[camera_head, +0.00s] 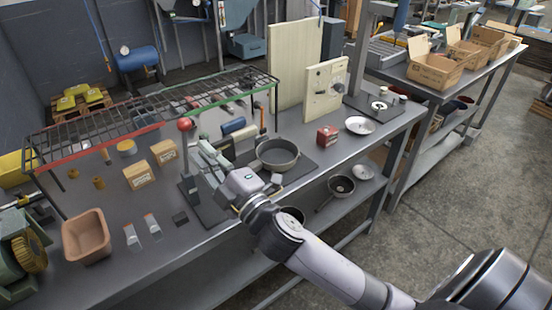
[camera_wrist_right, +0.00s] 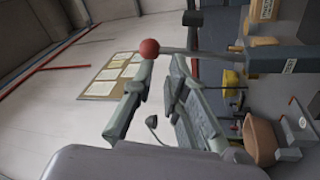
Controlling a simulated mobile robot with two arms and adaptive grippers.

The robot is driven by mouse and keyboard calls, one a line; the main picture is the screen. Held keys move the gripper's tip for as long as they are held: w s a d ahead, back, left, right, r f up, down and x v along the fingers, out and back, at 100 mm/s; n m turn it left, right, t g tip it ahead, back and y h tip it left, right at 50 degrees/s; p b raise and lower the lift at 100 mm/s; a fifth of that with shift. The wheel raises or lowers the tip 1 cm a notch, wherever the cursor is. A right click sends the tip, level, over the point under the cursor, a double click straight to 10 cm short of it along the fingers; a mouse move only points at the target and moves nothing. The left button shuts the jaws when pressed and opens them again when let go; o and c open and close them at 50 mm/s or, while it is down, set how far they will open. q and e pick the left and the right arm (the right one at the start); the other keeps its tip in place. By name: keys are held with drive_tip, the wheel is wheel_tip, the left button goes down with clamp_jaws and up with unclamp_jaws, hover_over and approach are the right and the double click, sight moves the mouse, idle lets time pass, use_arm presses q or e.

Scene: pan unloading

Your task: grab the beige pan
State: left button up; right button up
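A round grey-beige pan (camera_head: 277,153) stands on a dark mat on the workbench, in the middle of the head view. A short piece that may be its handle sticks out toward the front edge, close to my right wrist. My right gripper (camera_head: 206,158) is over the bench just left of the pan, with its fingers pointing away from the pan. The pan does not show in the wrist view. My left gripper is in neither view.
A lever with a red ball knob (camera_head: 185,124) stands close to my right fingertips; the knob also shows in the wrist view (camera_wrist_right: 149,48). A wire rack (camera_head: 100,139) spans the bench behind. A terracotta tray (camera_head: 86,250) is at left. Another pan (camera_head: 341,185) is on the lower shelf.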

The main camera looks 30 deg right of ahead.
drive_tip(key=s+a+r+n+g+y, duration=0.1)
drive_tip(key=a+r+n+g+y, duration=0.3)
drive_tip(key=a+n+y, duration=0.5)
drive_tip(key=s+a+r+n+g+y, duration=0.15)
drive_tip(key=r+n+g+y, duration=0.35)
drive_tip(key=n, duration=0.8)
drive_tip(key=n+g+h, duration=0.9)
drive_tip(key=n+h, duration=0.4)
drive_tip(key=h, duration=0.6)
approach(282, 165)
drive_tip(key=p+x, duration=0.2)
drive_tip(key=x, duration=0.2)
drive_tip(key=shift+w+d+f+p, duration=0.1)
drive_tip(key=shift+f+p, duration=0.2)
drive_tip(key=shift+p, duration=0.05)
drive_tip(key=p+x, duration=0.2)
drive_tip(key=x, duration=0.3)
drive_tip(key=shift+w+f, duration=0.1)
drive_tip(key=shift+f, duration=0.15)
